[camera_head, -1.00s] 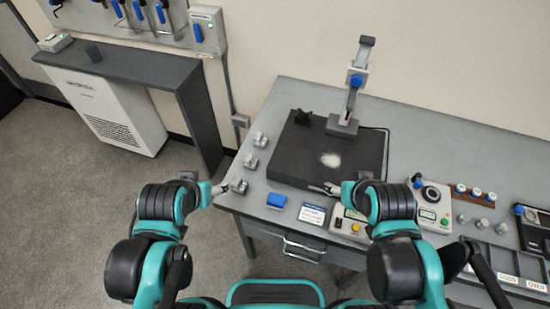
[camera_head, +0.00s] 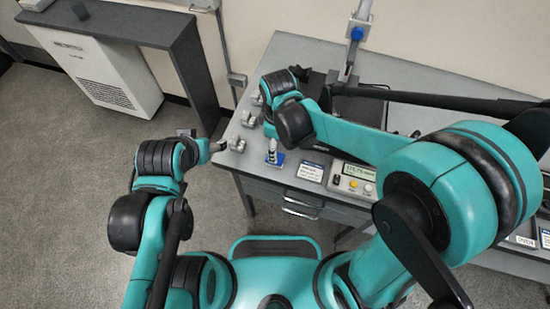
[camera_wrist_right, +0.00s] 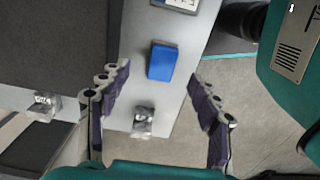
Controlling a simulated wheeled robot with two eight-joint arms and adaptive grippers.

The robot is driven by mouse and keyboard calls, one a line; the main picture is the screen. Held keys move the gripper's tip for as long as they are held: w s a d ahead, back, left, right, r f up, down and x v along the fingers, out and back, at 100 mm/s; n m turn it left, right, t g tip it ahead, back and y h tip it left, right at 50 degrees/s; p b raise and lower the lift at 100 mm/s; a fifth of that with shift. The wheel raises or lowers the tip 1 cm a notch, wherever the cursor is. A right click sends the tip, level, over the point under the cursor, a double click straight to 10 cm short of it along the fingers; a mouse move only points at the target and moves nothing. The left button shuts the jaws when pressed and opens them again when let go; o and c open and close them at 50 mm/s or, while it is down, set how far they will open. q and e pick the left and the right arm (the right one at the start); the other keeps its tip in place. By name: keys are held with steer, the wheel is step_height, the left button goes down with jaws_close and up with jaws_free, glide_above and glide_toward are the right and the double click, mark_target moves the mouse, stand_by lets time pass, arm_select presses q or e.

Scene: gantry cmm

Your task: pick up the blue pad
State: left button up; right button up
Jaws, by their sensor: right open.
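The blue pad (camera_head: 279,160) lies on the grey bench near its front left corner. My right gripper (camera_head: 272,148) hangs over it and covers part of it in the head view. In the right wrist view the pad (camera_wrist_right: 161,62) shows whole, a plain blue block between and beyond the two spread fingers (camera_wrist_right: 159,82). The right gripper is open with nothing between its fingers, and the pad looks apart from them. My left gripper (camera_head: 217,147) is off the bench's left edge, away from the pad; its jaws are too small to read.
Small metal fixtures (camera_head: 249,119) stand along the bench's left edge; one (camera_wrist_right: 143,121) sits close to the pad in the wrist view. A white label card (camera_head: 310,171) and a meter with a display (camera_head: 352,181) stand right of the pad. A dark plate (camera_wrist_right: 55,45) lies beside it.

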steer(key=f+b, duration=0.1)
steer(key=f, duration=0.1)
steer(key=f+b, duration=0.1)
steer(key=f, duration=0.1)
steer(key=f+b, duration=0.1)
steer(key=f, duration=0.1)
steer(key=shift+s+a+f, duration=0.1)
steer(key=shift+a+f, duration=0.25)
steer(key=shift+r, duration=0.1)
steer(key=shift+c, duration=0.6)
steer(key=c, duration=1.2)
